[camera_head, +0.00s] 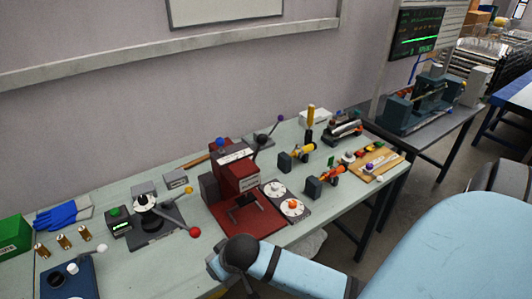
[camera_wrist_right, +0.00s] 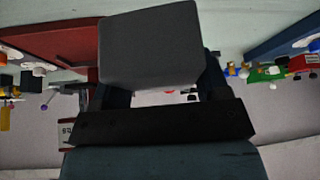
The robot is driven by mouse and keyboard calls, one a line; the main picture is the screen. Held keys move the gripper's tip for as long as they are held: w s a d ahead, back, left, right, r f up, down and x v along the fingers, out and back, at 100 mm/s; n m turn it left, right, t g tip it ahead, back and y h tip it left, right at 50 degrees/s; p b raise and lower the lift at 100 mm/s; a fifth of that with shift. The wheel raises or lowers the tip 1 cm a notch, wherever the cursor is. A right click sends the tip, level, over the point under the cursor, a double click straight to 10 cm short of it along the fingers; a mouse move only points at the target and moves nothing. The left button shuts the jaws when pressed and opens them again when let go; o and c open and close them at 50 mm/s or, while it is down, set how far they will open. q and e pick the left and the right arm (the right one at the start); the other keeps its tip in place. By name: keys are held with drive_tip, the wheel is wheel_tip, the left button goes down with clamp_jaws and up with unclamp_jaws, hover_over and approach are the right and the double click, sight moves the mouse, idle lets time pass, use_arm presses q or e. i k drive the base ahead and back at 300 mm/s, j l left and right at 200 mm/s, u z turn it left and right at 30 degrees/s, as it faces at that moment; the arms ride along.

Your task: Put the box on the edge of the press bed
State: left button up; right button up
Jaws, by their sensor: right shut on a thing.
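A dark grey box (camera_wrist_right: 150,45) fills the upper middle of the right wrist view. My right gripper (camera_wrist_right: 160,82) is shut on it, with a dark finger on either side. In the head view my light blue right arm comes in from the right, and its gripper and the box are hidden or out of frame. The dark red press (camera_head: 238,178) stands on the bench with its flat red bed (camera_head: 248,222) at the front, beyond my arm. A red slab (camera_wrist_right: 62,45), apparently the press bed, shows left of the box in the wrist view. My left gripper is not in view.
A lever device with red and yellow knobs (camera_head: 153,222) stands left of the press. A dial plate (camera_head: 287,202) lies close on its right. Yellow-and-black pump parts (camera_head: 297,157) and a wooden board (camera_head: 370,164) are farther right. A green box (camera_head: 14,237) sits far left.

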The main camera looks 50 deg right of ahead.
sight(258, 228)
drive_tip(key=l+u, duration=0.15)
drive_tip(key=l, duration=1.55)
